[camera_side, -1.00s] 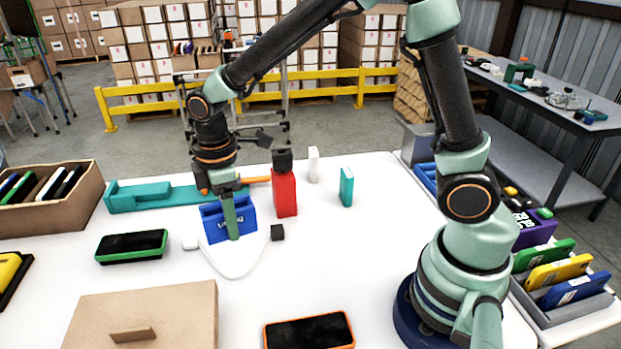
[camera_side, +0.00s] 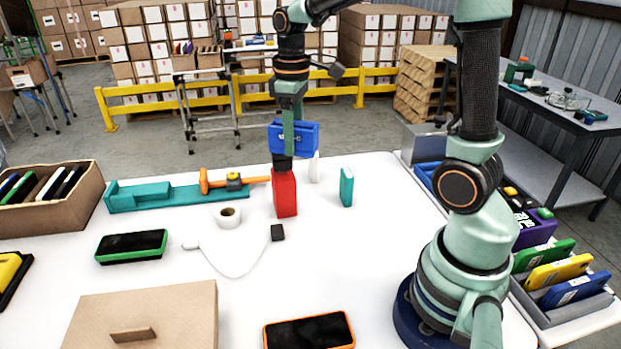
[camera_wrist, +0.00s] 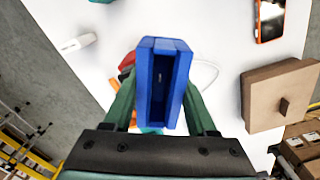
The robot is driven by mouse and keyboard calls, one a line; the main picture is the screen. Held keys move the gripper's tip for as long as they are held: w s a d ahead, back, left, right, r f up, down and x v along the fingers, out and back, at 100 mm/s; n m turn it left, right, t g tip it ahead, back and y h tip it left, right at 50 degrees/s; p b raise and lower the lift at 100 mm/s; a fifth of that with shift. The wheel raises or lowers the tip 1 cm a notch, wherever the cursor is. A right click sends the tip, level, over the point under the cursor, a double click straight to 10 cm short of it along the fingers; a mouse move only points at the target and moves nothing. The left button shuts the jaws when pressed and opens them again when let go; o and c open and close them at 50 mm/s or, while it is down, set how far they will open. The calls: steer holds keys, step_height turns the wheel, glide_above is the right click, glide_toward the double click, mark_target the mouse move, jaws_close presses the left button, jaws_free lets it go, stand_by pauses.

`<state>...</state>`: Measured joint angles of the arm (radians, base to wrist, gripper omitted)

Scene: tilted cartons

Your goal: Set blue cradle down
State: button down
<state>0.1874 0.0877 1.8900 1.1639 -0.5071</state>
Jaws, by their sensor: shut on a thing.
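The blue cradle (camera_side: 296,138) is a small blue block-like holder, held in the air at the back of the white table, above and behind the red block in the side view. My gripper (camera_side: 290,140) is shut on it. In the wrist view the blue cradle (camera_wrist: 163,82) fills the middle, with a long slot facing the camera. The green fingers of my gripper (camera_wrist: 160,100) press on its left and right sides. Nothing shows under the cradle as support.
A red block (camera_side: 285,195) with a dark top stands just below. A white block (camera_side: 314,167) and teal block (camera_side: 347,187) stand to its right. A teal tray (camera_side: 150,198), orange hammer-like tool (camera_side: 220,181) and tape roll (camera_side: 228,216) lie left. The middle-right table is clear.

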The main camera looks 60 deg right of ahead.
steer(key=s+d+m, duration=0.7)
steer(key=s+d, duration=0.1)
steer(key=d, duration=0.5)
steer(key=m, duration=0.6)
glide_above(394, 204)
step_height(394, 204, down, 20)
steer(key=shift+a+f, duration=0.1)
steer(key=shift+c, duration=1)
jaws_free()
steer(key=shift+f, duration=0.1)
